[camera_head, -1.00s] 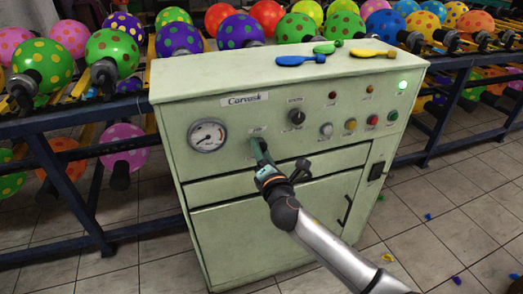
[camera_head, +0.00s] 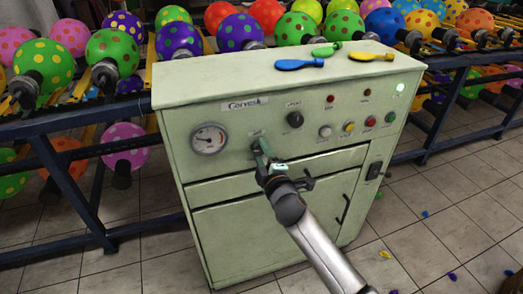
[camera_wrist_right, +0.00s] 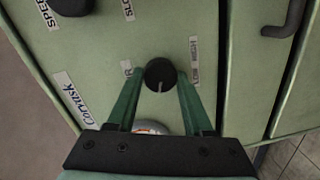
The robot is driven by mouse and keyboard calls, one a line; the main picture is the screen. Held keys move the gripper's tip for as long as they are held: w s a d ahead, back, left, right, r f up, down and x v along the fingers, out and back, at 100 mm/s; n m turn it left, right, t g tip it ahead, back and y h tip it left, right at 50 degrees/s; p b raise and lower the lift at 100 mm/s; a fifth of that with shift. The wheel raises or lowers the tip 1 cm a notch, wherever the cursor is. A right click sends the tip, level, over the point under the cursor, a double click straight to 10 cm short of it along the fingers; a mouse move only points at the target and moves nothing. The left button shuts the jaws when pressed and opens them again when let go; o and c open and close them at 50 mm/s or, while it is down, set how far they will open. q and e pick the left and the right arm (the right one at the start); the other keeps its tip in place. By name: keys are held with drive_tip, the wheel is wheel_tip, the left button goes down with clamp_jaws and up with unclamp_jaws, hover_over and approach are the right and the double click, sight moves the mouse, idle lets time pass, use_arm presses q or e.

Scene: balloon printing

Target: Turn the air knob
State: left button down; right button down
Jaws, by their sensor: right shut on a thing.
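The air knob (camera_wrist_right: 160,75) is a round black knob with a pale pointer line on the green machine front (camera_head: 275,228). In the right wrist view it sits between the two green fingers of my right gripper (camera_wrist_right: 160,80), which is shut on it. Its pointer line runs down toward the gripper palm. "LOW HIGH" is printed to its right. In the head view my right gripper (camera_head: 263,152) reaches the panel, and its fingers hide most of the knob. The round pressure gauge (camera_head: 208,138) is left of the gripper. My left gripper is out of view.
A speed knob (camera_head: 295,119), coloured buttons (camera_head: 348,127) and a lit green lamp (camera_head: 400,88) are on the same panel. Flat balloons (camera_head: 300,64) lie on top. Racks of dotted balloons (camera_head: 179,39) stand behind. The tiled floor is mostly clear.

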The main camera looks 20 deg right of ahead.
drive_tip(key=m+p, duration=0.1)
drive_tip(key=m, duration=0.1)
drive_tip(key=shift+d+r+m, duration=0.1)
drive_tip(key=shift+m, duration=0.2)
drive_tip(key=m+p, duration=0.1)
drive_tip(key=m, duration=0.1)
drive_tip(key=shift+m+y, duration=0.3)
drive_tip(key=shift+m, duration=0.1)
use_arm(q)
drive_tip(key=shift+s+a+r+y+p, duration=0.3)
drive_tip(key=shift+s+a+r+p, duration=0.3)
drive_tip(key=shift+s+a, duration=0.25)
use_arm(e)
drive_tip(key=shift+m, duration=0.7)
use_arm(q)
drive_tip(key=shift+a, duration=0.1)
use_arm(e)
drive_tip(key=c, duration=0.6)
unclamp_jaws()
drive_tip(key=shift+c, duration=0.2)
drive_tip(key=o, duration=0.3)
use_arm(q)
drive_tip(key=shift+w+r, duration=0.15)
use_arm(e)
drive_tip(key=shift+o, duration=0.2)
drive_tip(key=shift+s, duration=0.1)
